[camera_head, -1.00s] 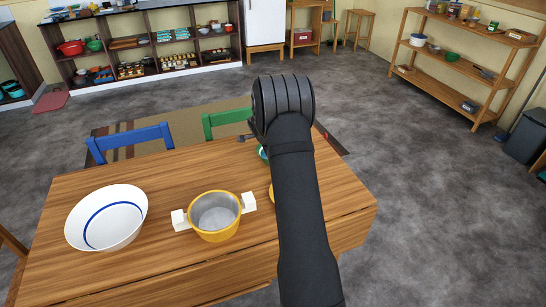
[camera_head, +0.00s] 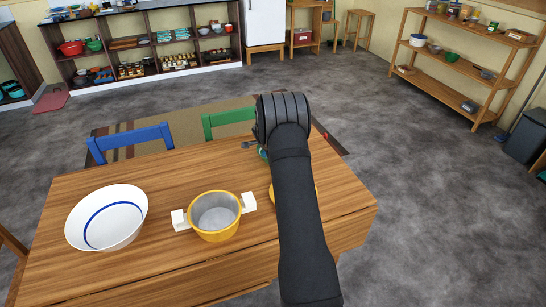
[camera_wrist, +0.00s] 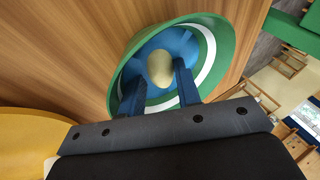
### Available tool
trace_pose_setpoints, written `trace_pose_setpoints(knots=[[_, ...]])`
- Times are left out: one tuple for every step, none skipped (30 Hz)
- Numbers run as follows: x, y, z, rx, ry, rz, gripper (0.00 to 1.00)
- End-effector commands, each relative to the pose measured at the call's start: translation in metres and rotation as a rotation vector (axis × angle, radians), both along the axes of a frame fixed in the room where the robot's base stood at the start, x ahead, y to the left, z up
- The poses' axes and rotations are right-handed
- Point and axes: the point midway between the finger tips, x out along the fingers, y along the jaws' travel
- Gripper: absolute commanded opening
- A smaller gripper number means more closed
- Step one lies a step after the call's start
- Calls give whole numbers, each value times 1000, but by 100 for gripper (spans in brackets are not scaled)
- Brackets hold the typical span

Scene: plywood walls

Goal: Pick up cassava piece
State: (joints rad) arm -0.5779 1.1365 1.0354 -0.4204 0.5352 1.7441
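The cassava piece (camera_wrist: 160,68) is a beige, rounded lump in a green bowl (camera_wrist: 222,32) with a white ring and a blue middle, seen in the wrist view. My gripper (camera_wrist: 158,84) is open. Its two dark blue fingers reach into the bowl, one towards each side of the piece. I cannot tell whether either finger touches it. In the head view my arm hides the piece and nearly all of the bowl; only a sliver of the bowl (camera_head: 262,153) shows beside the wrist.
On the wooden table (camera_head: 150,170) stand a yellow pot (camera_head: 214,234) with white handles and a white bowl (camera_head: 106,218) with a blue ring. A yellow dish (camera_wrist: 30,135) lies near the gripper, mostly behind my arm. Blue (camera_head: 130,142) and green (camera_head: 228,117) chairs stand at the far edge.

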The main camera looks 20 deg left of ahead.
Motion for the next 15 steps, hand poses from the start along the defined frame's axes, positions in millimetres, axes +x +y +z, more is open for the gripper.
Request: trace_pose_setpoints(knots=[[-2,-1,-5,-4,7,0,19],[-2,-1,-5,-4,7,0,13],[-2,-2,-5,-4,7,0,7],[-2,-2,-5,-5,8,-1,7],[-2,-2,-5,-5,8,-1,7],[-2,-2,-6,-5,8,-1,7],[-2,-2,-6,-5,8,-1,7],[-3,-2,-6,-5,9,-1,7],[-3,-2,-6,-5,9,-1,7],[-3,-2,-6,-5,9,-1,7],[-3,-2,-6,-6,10,-1,7],[-3,-2,-6,-6,10,-1,7],[-3,-2,-6,-6,10,-1,7],[-3,-2,-6,-6,10,-1,7],[-3,-2,-5,-6,10,-2,7]])
